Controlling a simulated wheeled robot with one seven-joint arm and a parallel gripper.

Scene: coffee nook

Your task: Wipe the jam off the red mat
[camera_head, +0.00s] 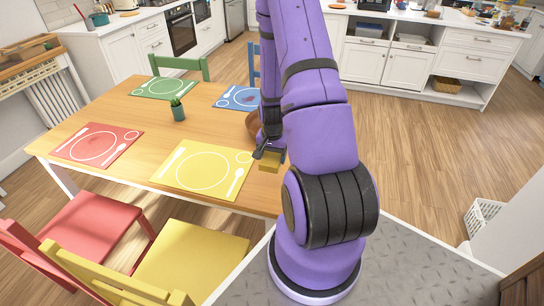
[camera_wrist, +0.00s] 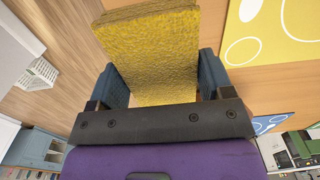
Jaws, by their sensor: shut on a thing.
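The red mat (camera_head: 70,152) lies at the left end of the wooden table, with a white printed place setting. A small darker red smear (camera_head: 94,137) shows faintly on it. My gripper (camera_head: 266,154) is shut on a yellow sponge (camera_head: 270,163), held near the table's right edge, beside the yellow mat (camera_head: 175,178) and well away from the red mat. The sponge (camera_wrist: 150,50) fills the space between the two blue-grey fingers in the wrist view.
A small potted plant (camera_head: 178,110) stands mid-table. A green mat (camera_head: 163,90) and a blue mat (camera_head: 229,98) with a dark reddish spot lie at the back. A brown round thing (camera_head: 252,124) is partly hidden by my arm. Red (camera_head: 90,222) and yellow (camera_head: 195,262) chairs stand in front.

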